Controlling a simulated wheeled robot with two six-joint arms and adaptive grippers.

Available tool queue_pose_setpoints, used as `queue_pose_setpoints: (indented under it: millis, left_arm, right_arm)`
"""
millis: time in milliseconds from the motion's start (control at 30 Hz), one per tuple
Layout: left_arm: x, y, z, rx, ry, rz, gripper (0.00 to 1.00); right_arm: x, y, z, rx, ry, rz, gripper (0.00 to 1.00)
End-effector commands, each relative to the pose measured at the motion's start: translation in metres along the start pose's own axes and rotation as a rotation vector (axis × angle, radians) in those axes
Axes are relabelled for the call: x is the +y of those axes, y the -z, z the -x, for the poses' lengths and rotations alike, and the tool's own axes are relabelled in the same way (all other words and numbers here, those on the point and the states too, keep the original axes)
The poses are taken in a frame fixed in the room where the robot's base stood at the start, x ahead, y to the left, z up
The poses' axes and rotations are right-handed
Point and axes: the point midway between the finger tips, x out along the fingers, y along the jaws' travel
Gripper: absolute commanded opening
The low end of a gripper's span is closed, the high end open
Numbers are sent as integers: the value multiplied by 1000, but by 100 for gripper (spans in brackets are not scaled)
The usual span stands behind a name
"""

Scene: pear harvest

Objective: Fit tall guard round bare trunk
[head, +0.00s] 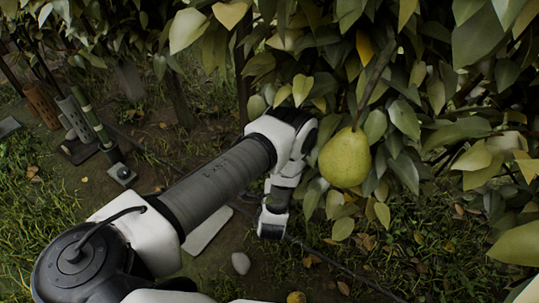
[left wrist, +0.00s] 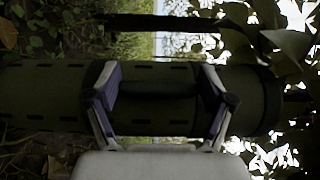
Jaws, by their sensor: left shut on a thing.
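In the left wrist view a dark green tube with rows of short slots, the tall guard (left wrist: 45,92), lies across the picture. My left gripper (left wrist: 160,86) is shut on it, a finger at each side of a dark grip-like part. A dark bar (left wrist: 150,22), perhaps the trunk, runs parallel to the guard, apart from it in the picture. In the head view my left arm reaches to the middle and bends down beside the foliage. The fingers and held guard cannot be made out there. I cannot tell whether the guard touches the trunk. My right gripper is not in view.
A yellow-green pear (head: 344,158) hangs among dense leaves right of my left arm. Brown (head: 42,105), grey (head: 75,116) and green (head: 92,115) upright pieces stand at the left. A thin dark line crosses the ground. Grass and bare soil lie open at lower left.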

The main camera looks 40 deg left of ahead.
Motion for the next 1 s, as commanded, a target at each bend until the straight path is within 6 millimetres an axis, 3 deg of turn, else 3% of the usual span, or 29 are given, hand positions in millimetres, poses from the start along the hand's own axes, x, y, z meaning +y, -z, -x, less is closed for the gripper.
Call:
queue_pose_setpoints:
  millis: [1000]
  left_arm:
    - [1,70,-51,1,3,2,32]
  right_arm:
    - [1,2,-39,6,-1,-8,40]
